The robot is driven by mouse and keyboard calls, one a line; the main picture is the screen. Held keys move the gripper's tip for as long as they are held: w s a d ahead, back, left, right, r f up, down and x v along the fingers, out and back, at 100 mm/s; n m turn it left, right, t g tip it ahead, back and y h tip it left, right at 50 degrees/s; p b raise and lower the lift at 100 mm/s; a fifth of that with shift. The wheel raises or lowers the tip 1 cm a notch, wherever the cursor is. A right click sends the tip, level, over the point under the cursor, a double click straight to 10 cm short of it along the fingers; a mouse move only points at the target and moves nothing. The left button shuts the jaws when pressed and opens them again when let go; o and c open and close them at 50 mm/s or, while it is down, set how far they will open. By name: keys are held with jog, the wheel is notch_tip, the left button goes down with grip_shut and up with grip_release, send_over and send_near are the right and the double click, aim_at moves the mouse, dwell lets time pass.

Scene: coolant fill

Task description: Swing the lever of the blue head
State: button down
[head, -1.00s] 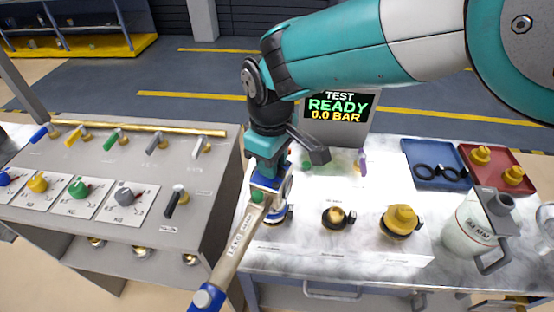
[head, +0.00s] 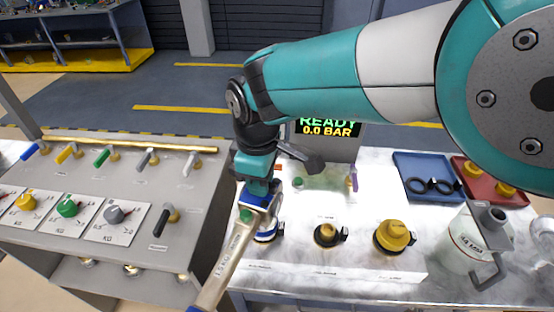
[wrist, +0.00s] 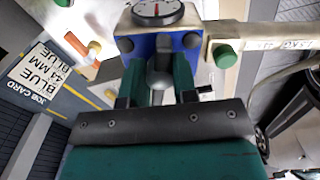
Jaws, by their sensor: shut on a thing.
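The blue head (head: 255,199) sits at the end of my arm, over the blue-ringed neck (head: 268,234) on the bench; I cannot tell whether they touch. The jaws are mostly hidden in the head view.
Blue (head: 425,170) and red (head: 490,180) trays lie behind. A grey panel (head: 190,255) with levers and dials is left. The screen (head: 327,128) reads READY, 0.0 BAR.

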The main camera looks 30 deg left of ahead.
jog(key=c, duration=0.9)
grip_release()
notch_tip(320, 180, up, 18)
jog(key=b, duration=0.3)
jog(key=shift+f, duration=0.2)
jog(key=w+d+m+y, duration=0.1)
jog(key=w+d+m, duration=0.15)
jog(key=d, duration=0.75)
jog(key=w+d+m, duration=0.2)
jog(key=d+m, duration=0.1)
jog(key=d, duration=0.6)
jog(key=s+d+f+m+y, duration=0.1)
jog(key=s+d+f+m, duration=0.2)
jog(key=s+d, duration=0.4)
jog(key=s+d+f+m+y, duration=0.2)
jog(key=s+d+f+m, duration=0.1)
jog(key=s+d+m, duration=0.2)
jog(key=s+d, duration=0.2)
jog(key=d, duration=0.2)
jog(key=shift+d+b, duration=0.35)
jog(key=shift+d, duration=0.05)
